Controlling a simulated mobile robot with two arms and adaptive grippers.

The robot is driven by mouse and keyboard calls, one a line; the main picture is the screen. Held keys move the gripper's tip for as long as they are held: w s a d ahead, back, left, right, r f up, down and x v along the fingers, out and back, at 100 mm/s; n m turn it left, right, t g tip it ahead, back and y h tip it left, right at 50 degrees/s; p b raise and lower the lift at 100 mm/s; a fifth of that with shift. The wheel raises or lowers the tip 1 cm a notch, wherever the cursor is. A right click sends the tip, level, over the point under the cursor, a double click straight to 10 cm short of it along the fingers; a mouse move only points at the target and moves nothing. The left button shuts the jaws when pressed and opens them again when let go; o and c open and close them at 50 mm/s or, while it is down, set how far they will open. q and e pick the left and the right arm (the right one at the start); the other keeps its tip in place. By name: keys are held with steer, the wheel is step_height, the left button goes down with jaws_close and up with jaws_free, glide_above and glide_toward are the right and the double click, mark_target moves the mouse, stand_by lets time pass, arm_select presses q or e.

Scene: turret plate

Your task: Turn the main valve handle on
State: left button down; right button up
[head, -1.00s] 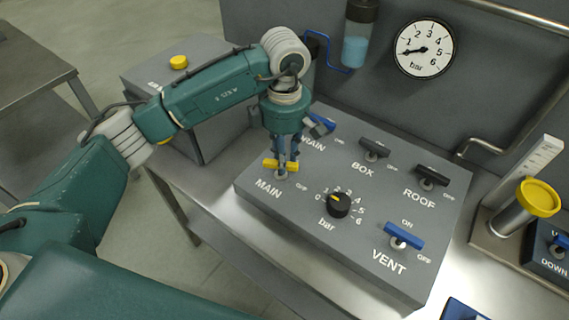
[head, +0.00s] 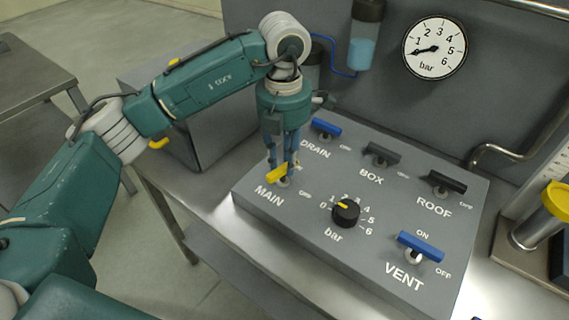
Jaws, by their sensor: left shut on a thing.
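The yellow MAIN handle (head: 275,175) is at the left front of the grey valve panel (head: 300,222). Its bar lies slanted, its near end down-left and its far end up-right. My left gripper (head: 281,170) points down over it from above, its blue fingers closed on the bar. The fingers hide part of the handle and most of its ON mark. The OFF mark shows to the right of the handle. My right gripper is not in view.
DRAIN (head: 326,129), BOX (head: 382,153), ROOF (head: 441,183) and VENT (head: 421,246) handles stand on the same panel. A black bar knob (head: 345,212) is close right of MAIN. A gauge (head: 435,48) hangs behind. A grey box (head: 195,135) stands at left.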

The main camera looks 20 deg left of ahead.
arm_select(q)
steer(key=shift+w+a+n+b, duration=0.1)
steer(key=shift+n+b, duration=0.35)
steer(key=shift+n, duration=0.65)
steer(key=shift+r, duration=0.1)
steer(key=c, duration=1.5)
jaws_free()
step_height(320, 180, up, 12)
steer(key=shift+f, duration=0.1)
